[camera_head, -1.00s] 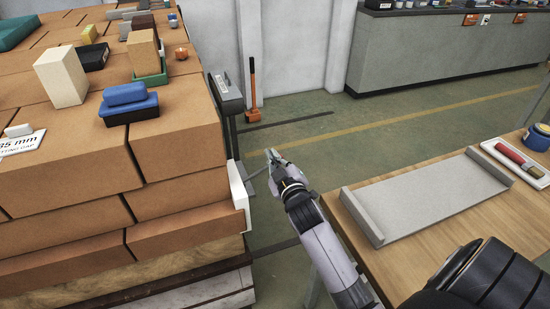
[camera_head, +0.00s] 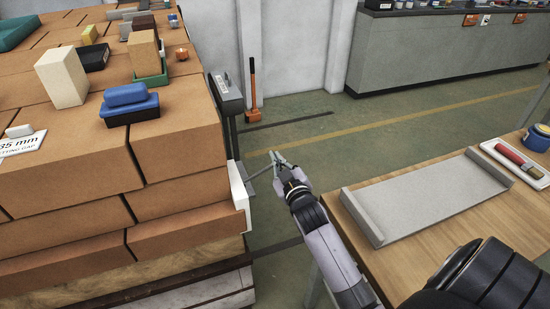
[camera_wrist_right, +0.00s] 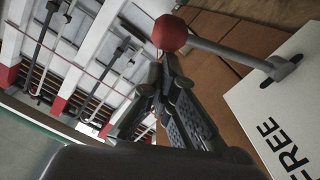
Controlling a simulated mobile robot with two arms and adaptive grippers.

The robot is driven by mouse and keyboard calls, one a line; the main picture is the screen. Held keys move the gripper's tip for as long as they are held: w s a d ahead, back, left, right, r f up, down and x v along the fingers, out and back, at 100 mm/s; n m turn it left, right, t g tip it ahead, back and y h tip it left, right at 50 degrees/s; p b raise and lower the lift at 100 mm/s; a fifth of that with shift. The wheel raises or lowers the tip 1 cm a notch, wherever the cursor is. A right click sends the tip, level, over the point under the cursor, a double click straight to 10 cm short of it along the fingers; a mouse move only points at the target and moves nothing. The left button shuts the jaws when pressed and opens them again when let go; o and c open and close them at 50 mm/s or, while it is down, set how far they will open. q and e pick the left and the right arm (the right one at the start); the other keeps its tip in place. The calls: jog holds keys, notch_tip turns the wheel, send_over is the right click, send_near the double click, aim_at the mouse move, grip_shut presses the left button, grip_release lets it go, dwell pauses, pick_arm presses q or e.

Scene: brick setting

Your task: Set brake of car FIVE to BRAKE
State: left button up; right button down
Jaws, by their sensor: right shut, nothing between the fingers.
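The brake lever shows in the right wrist view as a grey arm (camera_wrist_right: 240,55) with a red ball knob (camera_wrist_right: 170,33), pivoting on a white plate (camera_wrist_right: 290,100) that reads "FREE". In the head view the white plate (camera_head: 239,196) sits edge-on at the side of the brick stack, and a thin grey lever (camera_head: 259,171) sticks out toward my gripper. My right gripper (camera_head: 274,156) is shut and empty. In the wrist view its fingertips (camera_wrist_right: 163,65) are just below the red knob; I cannot tell whether they touch it. My left gripper is not in view.
The brick stack (camera_head: 180,207) on its car fills the left. A wooden table (camera_head: 440,262) with a grey tray (camera_head: 430,197) stands close to the right of my arm. A orange-handled tool (camera_head: 252,80) leans on the back wall. Green floor lies between.

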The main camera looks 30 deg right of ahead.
jog(key=shift+s+d+f+m, duration=0.1)
jog(key=shift+d+f+m, duration=0.45)
jog(key=shift+f, duration=0.35)
jog(key=shift+s+d+f+m, duration=0.1)
jog(key=shift+d+f+m, duration=0.25)
jog(key=shift+f+m, duration=0.4)
jog(key=shift+s+d+f+m, duration=0.1)
jog(key=shift+d+f+m, duration=0.4)
jog(key=shift+f, duration=0.5)
